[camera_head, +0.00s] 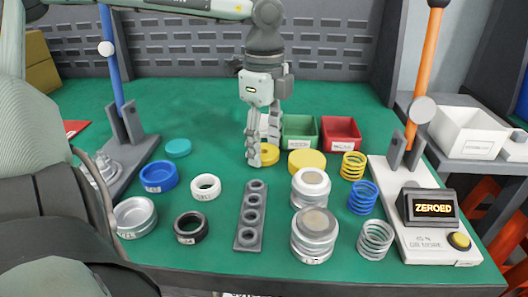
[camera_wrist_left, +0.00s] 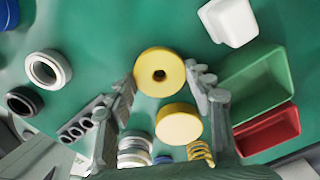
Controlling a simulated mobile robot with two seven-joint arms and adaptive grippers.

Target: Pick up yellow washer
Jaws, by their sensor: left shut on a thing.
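The yellow washer (camera_head: 269,154) is a thick ring with a dark centre hole, near the middle of the green table. My left gripper (camera_head: 263,152) points down at it and is shut on it, a finger on either side; one finger hides part of it in the head view. In the left wrist view the washer (camera_wrist_left: 160,64) sits between the fingertips of the gripper (camera_wrist_left: 161,80). I cannot tell whether it still touches the table. My right gripper is not in view.
A solid yellow disc (camera_head: 306,162) lies close on the right. Behind stand a green bin (camera_head: 299,128) and a red bin (camera_head: 341,130). Free table lies to the back left.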

